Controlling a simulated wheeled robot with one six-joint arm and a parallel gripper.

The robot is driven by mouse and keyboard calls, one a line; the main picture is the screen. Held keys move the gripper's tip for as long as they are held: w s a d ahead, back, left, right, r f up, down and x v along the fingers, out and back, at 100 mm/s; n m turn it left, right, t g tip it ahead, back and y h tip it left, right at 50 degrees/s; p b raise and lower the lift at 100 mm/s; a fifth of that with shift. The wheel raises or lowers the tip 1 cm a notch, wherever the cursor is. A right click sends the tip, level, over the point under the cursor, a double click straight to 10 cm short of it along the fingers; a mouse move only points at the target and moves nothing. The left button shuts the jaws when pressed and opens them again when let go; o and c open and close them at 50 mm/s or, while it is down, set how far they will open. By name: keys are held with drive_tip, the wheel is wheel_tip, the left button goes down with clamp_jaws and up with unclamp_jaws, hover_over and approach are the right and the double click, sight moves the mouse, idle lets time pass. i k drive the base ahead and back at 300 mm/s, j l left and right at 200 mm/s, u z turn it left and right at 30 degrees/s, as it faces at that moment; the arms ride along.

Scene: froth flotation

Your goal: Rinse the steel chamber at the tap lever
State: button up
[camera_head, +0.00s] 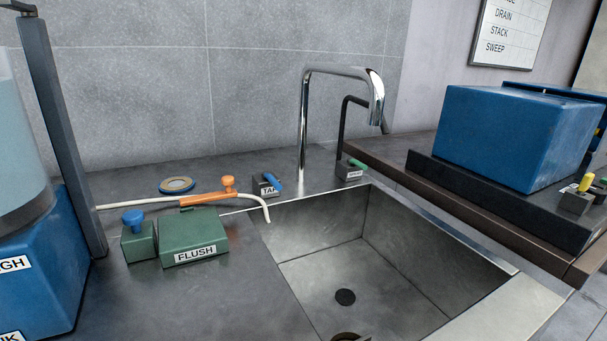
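The tap lever (271,183) is a small blue handle on a dark block labelled TAP, on the counter behind the sink's left rear corner. The chrome tap (304,120) stands right of it, its curved spout over the sink (400,238). The sink is a steel basin with a dark round drain (345,297). I cannot make out the steel chamber in this view. A dark, brownish rounded piece (350,338) is cut off by the bottom edge; I cannot tell what it is. My gripper is not recognisable in view.
A green FLUSH box (194,236) and an orange-handled hose (208,199) lie left of the sink. A blue machine (35,275) with a grey post (62,130) stands at far left. A green-levered block (352,170) and a large blue box (512,138) are at right.

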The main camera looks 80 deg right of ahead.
sight(267, 176)
drive_tip(key=z, duration=1.7)
